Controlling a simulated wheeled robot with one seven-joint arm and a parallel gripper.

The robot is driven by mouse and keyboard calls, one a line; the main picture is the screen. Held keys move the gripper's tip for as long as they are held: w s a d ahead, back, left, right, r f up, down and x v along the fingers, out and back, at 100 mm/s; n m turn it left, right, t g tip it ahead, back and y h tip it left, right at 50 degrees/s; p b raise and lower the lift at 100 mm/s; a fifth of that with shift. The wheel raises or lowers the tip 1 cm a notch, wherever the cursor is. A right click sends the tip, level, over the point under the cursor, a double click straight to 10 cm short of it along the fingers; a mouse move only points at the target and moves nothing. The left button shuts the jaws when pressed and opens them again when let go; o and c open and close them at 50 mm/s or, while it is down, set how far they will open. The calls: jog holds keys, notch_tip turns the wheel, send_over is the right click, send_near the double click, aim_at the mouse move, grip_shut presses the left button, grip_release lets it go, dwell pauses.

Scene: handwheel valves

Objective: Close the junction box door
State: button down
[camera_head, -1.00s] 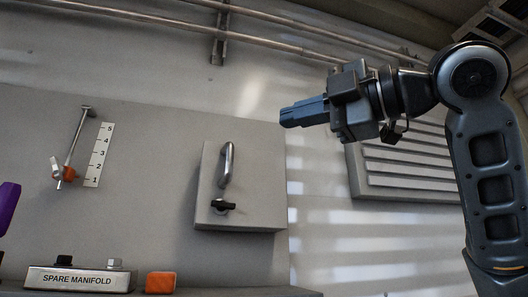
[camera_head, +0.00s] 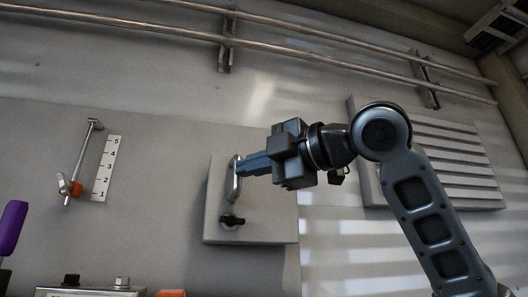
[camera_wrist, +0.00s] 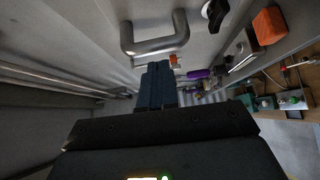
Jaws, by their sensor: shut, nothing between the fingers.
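The junction box door (camera_head: 270,215) is a grey panel on the wall, with a metal bar handle (camera_head: 235,184) and a black latch knob (camera_head: 232,221) below it. I cannot tell how far the door stands open. My gripper (camera_head: 242,170) is shut and empty, pointing left, its tips at the upper part of the handle. The wrist view shows the handle (camera_wrist: 156,47) as a U-shaped bar just beyond the blue fingertips (camera_wrist: 157,70); contact cannot be told. The black knob (camera_wrist: 214,14) shows at upper right there.
Left of the door are a metal lever (camera_head: 84,160) and a numbered scale (camera_head: 106,168). A purple object (camera_head: 12,225) is at the left edge. An orange block (camera_head: 171,293) is at the bottom. Pipes (camera_head: 300,52) run above; a louvred panel (camera_head: 450,160) is at right.

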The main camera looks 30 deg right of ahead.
jog(key=shift+w+d, duration=0.15)
jog(key=shift+w, duration=0.35)
jog(key=shift+x, duration=0.95)
jog(key=shift+w, duration=0.1)
